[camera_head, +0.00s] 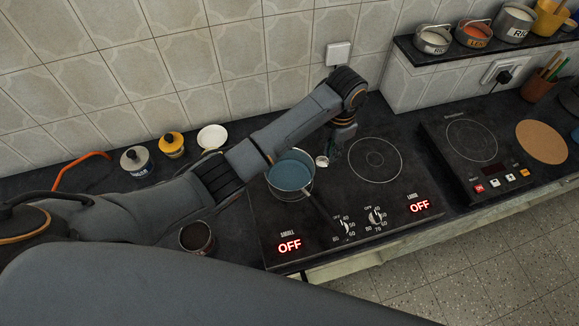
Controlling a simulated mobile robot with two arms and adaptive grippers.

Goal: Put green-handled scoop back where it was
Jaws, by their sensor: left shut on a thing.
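My left arm reaches in from the left, over the counter, and bends down at its wrist. My left gripper (335,148) points down beside the blue pot, over the back of the black hob, and is shut on the scoop. A small pale round piece, which looks like the bowl of the scoop (322,161), shows at the fingertips, near the pot's right rim. The green handle is not clearly seen; the gripper hides it. I cannot tell whether the scoop touches the hob. My right gripper is not in view.
The blue-filled pot (290,172) stands on the hob (355,205), which reads OFF twice. A steel tumbler (196,237) stands left. Jars (135,162) and a white dish (212,137) are behind my arm. A second cooker (478,150) is right; a shelf (480,45) holds labelled containers.

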